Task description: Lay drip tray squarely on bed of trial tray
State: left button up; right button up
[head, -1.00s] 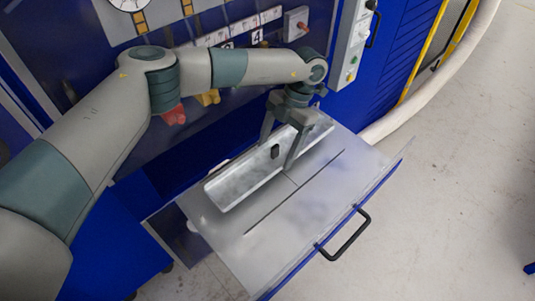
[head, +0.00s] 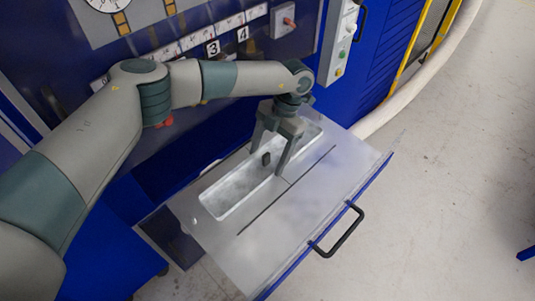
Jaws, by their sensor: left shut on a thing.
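The drip tray (head: 236,188) is a long, shallow grey-white tray with a small dark grip near its middle. It lies on or just above the flat metal bed of the trial tray (head: 310,195), towards the machine side; I cannot tell if it touches. Its long sides run roughly parallel to the dark slot in the bed. My left gripper (head: 272,165) reaches down over the drip tray and is shut on its dark grip, partly hiding the tray's far half. My right gripper is not in view.
The trial tray is a pulled-out drawer with a black handle (head: 338,230) on its blue front. The blue machine with numbered labels (head: 213,47) and a control box (head: 341,45) stands behind. Open grey floor (head: 450,170) lies to the right.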

pick_arm(q)
jog(key=o, duration=1.2)
jog(key=shift+f, duration=0.1)
jog(key=shift+o, duration=0.2)
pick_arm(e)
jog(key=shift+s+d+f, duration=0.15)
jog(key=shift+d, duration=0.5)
pick_arm(q)
jog(key=shift+r, duration=0.2)
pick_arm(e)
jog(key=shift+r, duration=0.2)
pick_arm(q)
jog(key=shift+w+d+r+b, duration=0.2)
jog(key=shift+r+b, duration=0.2)
jog(key=shift+b, duration=0.15)
jog(key=b+v, duration=0.5)
jog(key=v, duration=0.6)
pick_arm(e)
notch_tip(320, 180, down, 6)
